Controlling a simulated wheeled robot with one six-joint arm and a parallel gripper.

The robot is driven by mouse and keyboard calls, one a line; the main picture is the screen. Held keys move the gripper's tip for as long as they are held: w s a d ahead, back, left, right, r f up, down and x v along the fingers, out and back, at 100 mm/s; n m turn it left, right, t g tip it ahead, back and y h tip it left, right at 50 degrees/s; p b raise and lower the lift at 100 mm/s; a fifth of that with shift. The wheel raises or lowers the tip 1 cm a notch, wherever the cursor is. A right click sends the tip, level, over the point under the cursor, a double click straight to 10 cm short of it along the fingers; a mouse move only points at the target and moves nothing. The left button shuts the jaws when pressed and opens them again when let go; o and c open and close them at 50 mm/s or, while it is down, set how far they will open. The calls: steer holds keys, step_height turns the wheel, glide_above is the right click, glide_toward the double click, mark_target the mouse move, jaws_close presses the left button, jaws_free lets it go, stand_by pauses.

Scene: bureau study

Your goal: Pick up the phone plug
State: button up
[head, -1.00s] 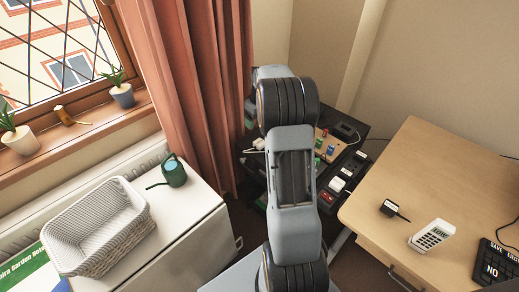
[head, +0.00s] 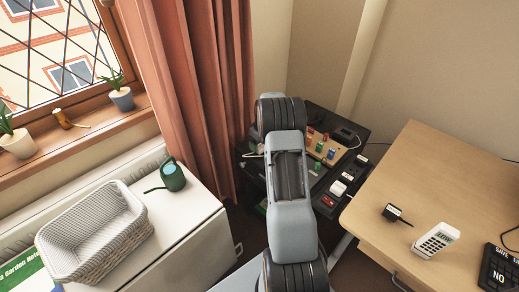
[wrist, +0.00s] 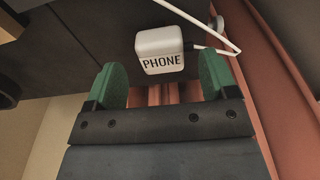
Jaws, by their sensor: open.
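The phone plug (wrist: 160,50) is a white block with the black word PHONE on its near face, in the upper middle of the wrist view. A white cable leaves its right side. My gripper (wrist: 162,70) is open, its two green fingers apart. The plug shows just beyond and between the fingertips; I cannot tell whether they touch it. Nothing is held. In the head view my arm hides the gripper, and I cannot pick out the phone plug there.
A dark stand (head: 353,137) with coloured pieces and a black strip of plugs is behind my arm. A desk (head: 430,180) with a black adapter (head: 394,213) and white handset (head: 435,240) is at right. A basket (head: 95,232) and watering can (head: 171,176) are at left.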

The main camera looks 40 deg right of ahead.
mark_target(260, 146)
steer(key=shift+w+a+f, duration=0.1)
steer(key=shift+w+f, duration=0.1)
steer(key=shift+f, duration=1.7)
steer(key=c, duration=1)
steer(key=shift+o, duration=0.2)
steer(key=shift+r, duration=0.1)
